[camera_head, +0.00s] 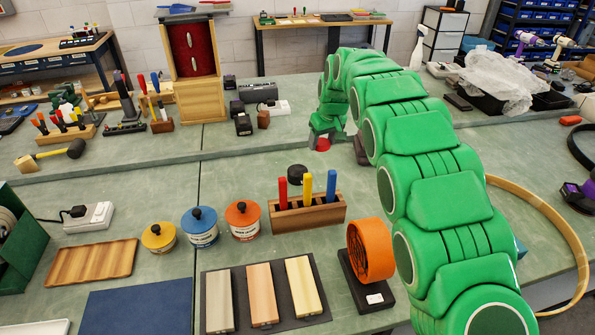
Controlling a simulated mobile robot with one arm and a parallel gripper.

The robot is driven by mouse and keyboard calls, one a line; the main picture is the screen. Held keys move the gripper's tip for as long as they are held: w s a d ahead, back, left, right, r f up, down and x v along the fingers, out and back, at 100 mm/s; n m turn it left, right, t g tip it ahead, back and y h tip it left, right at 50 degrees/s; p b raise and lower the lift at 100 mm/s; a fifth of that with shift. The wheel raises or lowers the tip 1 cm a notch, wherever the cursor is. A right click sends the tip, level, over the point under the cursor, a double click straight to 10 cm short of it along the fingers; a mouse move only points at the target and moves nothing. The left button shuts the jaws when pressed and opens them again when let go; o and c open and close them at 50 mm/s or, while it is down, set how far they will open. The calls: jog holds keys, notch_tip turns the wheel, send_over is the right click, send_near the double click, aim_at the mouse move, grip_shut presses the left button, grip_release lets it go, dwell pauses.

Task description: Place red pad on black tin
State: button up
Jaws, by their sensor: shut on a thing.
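My gripper (322,137) is at the end of my green arm, over the far part of the bench. It points down and is shut on the red pad (321,145), a small red thing showing at its fingertips. Whether the pad touches the bench is too small to tell. The black tin (297,172) is a small round dark thing behind the wooden block with coloured handles. It is nearer the camera than my gripper and a little to its left. The block's handles partly hide it.
The wooden block (325,215) with red, yellow and blue handles stands before the black tin. Lidded yellow (158,238), blue (200,227) and orange (243,220) tins stand to the left. An orange ring (371,250) stands at front. Bench left of my gripper is fairly clear.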

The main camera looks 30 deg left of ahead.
jog(key=n, duration=0.2)
send_over(297, 169)
jog(key=d, duration=0.1)
jog(key=shift+s+f, duration=0.15)
jog(key=shift+f, duration=2.55)
jog(key=shift+s+f, duration=0.15)
jog(key=shift+f, duration=2.5)
jog(key=shift+f, duration=0.1)
jog(key=o, duration=1)
jog(key=shift+o, duration=0.2)
jog(key=v, duration=1.2)
jog(key=shift+w+d, duration=0.2)
jog(key=shift+d, duration=0.05)
